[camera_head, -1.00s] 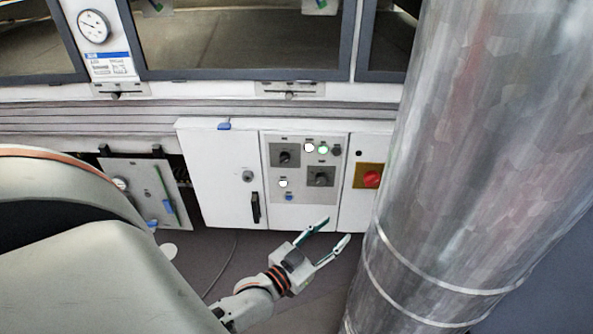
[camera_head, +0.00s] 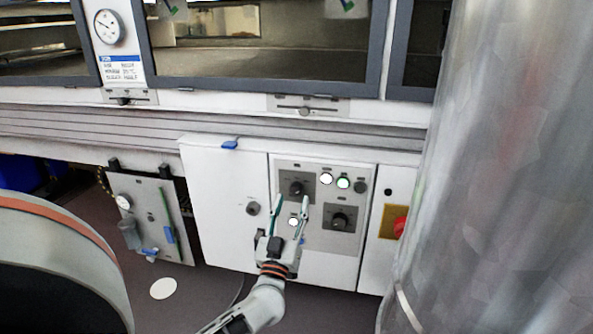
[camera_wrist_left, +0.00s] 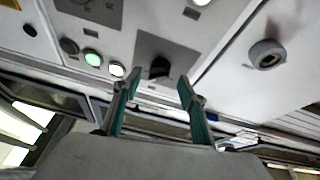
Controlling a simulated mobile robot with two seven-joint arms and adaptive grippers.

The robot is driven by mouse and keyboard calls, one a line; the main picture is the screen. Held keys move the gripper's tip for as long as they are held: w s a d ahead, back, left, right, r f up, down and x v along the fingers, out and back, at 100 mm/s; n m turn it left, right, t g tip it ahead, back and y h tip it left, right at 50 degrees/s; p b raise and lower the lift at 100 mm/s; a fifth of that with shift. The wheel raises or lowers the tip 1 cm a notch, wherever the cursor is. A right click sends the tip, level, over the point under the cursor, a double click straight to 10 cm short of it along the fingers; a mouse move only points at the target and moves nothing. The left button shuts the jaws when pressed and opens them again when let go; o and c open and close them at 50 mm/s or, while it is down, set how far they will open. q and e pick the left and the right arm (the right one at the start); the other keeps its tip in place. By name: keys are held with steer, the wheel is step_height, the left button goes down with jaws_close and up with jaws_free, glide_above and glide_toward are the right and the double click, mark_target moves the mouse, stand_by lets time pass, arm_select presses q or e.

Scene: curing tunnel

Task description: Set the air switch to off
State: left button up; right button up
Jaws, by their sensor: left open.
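The control panel (camera_head: 318,240) on the white cabinet carries two dark rotary knobs on grey plates. One is the upper-left knob (camera_head: 296,188); the other is the lower-right knob (camera_head: 340,221). Their labels are too small to read, so I cannot tell which is the air switch. My left gripper (camera_head: 291,203) is open and empty in front of the panel, its fingers pointing up near the upper-left knob. In the left wrist view, that knob (camera_wrist_left: 159,68) shows beyond and between the two fingertips (camera_wrist_left: 157,82), apparently apart from them. My right gripper is not in view.
White and green lamps (camera_head: 343,183) sit right of the upper knob. A round door lock (camera_head: 253,208) is left of the panel.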

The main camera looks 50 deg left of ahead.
mark_target(294, 195)
arm_select(q)
steer(key=shift+x, duration=1.5)
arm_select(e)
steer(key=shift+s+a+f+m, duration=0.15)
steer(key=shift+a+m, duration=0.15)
arm_select(q)
steer(key=shift+c, duration=0.4)
steer(key=c, duration=1)
